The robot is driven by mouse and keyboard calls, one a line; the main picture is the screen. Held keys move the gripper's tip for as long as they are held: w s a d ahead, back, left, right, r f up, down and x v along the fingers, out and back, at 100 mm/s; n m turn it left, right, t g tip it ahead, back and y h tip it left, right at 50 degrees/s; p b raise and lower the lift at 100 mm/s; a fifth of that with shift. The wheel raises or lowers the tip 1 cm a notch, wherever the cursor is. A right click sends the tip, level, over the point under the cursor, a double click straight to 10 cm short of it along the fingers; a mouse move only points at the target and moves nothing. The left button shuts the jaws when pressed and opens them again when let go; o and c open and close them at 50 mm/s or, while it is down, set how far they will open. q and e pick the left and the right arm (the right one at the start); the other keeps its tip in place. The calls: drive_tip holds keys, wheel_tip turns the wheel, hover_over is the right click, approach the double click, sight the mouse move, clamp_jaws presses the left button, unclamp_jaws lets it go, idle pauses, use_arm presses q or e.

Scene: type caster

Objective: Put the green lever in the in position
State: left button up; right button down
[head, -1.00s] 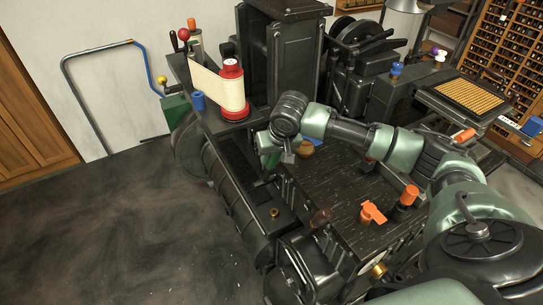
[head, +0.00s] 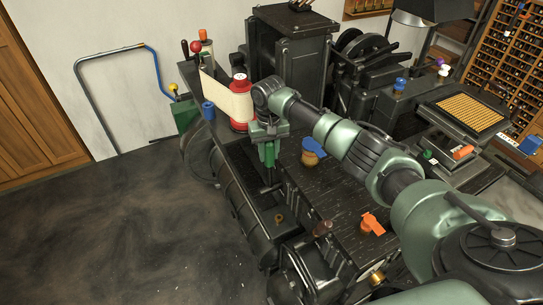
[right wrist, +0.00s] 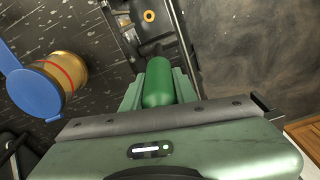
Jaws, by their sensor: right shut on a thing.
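The green lever (head: 269,157) stands on the left side of the dark machine, behind its front rail, in the head view. In the right wrist view its rounded green handle (right wrist: 159,82) lies between the fingers. My right gripper (head: 270,146) points down and is shut on the handle; it also shows in the right wrist view (right wrist: 158,92). The fingers and wrist hide part of the lever. My left gripper is not in view.
A red spool (head: 240,114) with cream ribbon stands behind. An orange lever (head: 372,224) is at front right. Open floor lies left.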

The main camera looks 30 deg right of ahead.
drive_tip(key=w+g+b, duration=0.1)
drive_tip(key=w+b, duration=0.1)
drive_tip(key=b, duration=0.2)
drive_tip(key=shift+w+d+f+g+b, duration=0.1)
drive_tip(key=shift+w+g+b, duration=0.2)
drive_tip(key=shift+g, duration=0.1)
drive_tip(key=c, duration=1.1)
unclamp_jaws()
drive_tip(key=shift+s, duration=0.2)
